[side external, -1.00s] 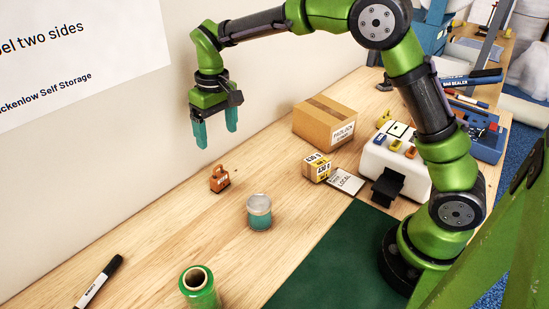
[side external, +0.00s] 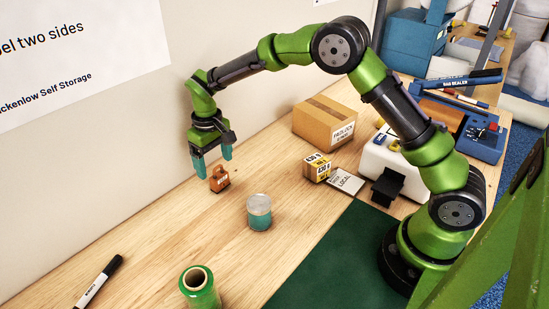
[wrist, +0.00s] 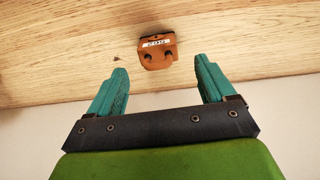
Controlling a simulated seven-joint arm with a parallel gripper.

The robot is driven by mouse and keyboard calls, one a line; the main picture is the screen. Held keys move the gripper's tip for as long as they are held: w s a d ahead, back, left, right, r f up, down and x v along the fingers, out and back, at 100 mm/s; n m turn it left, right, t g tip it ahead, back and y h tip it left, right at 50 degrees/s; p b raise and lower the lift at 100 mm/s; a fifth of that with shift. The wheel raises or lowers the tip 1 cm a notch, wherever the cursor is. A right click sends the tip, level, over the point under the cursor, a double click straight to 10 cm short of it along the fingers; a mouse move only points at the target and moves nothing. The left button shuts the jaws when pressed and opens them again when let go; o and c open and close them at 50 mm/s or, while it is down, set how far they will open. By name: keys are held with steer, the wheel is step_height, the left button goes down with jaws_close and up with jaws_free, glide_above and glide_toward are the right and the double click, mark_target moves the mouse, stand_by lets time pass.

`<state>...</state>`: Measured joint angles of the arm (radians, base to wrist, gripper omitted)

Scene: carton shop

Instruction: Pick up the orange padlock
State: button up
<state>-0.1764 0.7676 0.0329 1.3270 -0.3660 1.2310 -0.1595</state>
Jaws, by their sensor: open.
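The orange padlock (side external: 219,179) stands on the wooden table near the wall in the side view. In the wrist view the padlock (wrist: 157,51) shows ahead of the fingertips, roughly midway between them, with a white label on it. My gripper (side external: 213,166) has teal fingers and points down just above and beside the padlock. Its fingers are apart with nothing between them in the wrist view (wrist: 161,75). I cannot tell from the side view exactly how far the fingertips are from the padlock.
A green roll (side external: 198,286) and a black marker (side external: 99,281) are nearer the front. A cardboard carton (side external: 323,122) and a small yellow-labelled box (side external: 316,167) are to the right. The wall (side external: 90,150) is close behind.

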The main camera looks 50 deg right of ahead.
mark_target(217, 174)
step_height(217, 174, down, 5)
steer(key=shift+s+f, duration=0.15)
steer(key=shift+f, duration=0.05)
steer(key=shift+r, duration=0.15)
steer(key=c, duration=1.3)
